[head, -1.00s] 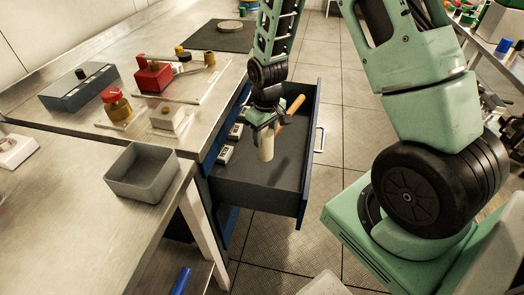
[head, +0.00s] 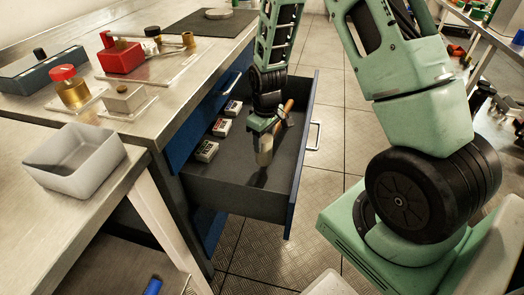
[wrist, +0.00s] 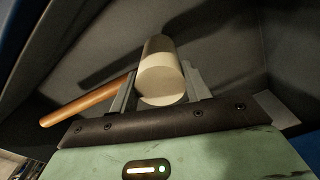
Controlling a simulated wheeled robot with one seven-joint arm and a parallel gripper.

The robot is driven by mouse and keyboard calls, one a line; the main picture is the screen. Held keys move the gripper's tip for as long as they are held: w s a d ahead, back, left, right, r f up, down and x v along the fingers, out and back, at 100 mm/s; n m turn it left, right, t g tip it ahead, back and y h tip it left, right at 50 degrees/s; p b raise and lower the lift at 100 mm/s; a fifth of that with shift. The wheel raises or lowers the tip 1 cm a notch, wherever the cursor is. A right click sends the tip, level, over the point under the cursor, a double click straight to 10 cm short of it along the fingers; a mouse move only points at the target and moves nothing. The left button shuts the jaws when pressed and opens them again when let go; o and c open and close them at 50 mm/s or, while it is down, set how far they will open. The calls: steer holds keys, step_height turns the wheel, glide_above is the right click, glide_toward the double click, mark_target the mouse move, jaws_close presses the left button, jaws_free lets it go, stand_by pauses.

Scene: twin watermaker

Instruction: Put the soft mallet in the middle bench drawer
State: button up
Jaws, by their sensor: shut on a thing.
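The soft mallet has a pale cylindrical head (head: 264,152) and a wooden handle. In the wrist view the mallet head (wrist: 160,75) sits between the two fingers of my gripper (wrist: 160,92), and the handle points to the lower left. My gripper (head: 263,134) is shut on the mallet and holds it inside the outline of the open drawer (head: 235,191). Whether the mallet touches the drawer floor is hard to tell. The drawer is pulled out from the blue bench, with dark grey inside and a blue front with a pale handle (head: 314,135).
Several small boxes (head: 206,151) lie along the drawer's bench side. On the bench are a grey bin (head: 75,165), a red-capped jar (head: 70,90), a red block (head: 121,57) and a dark mat (head: 213,22). The drawer's front half is clear floor.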

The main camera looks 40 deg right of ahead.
mark_target(264, 151)
steer(key=shift+f+b, duration=0.3)
steer(key=shift+f, duration=2)
steer(key=shift+f, duration=0.1)
steer(key=o, duration=1.5)
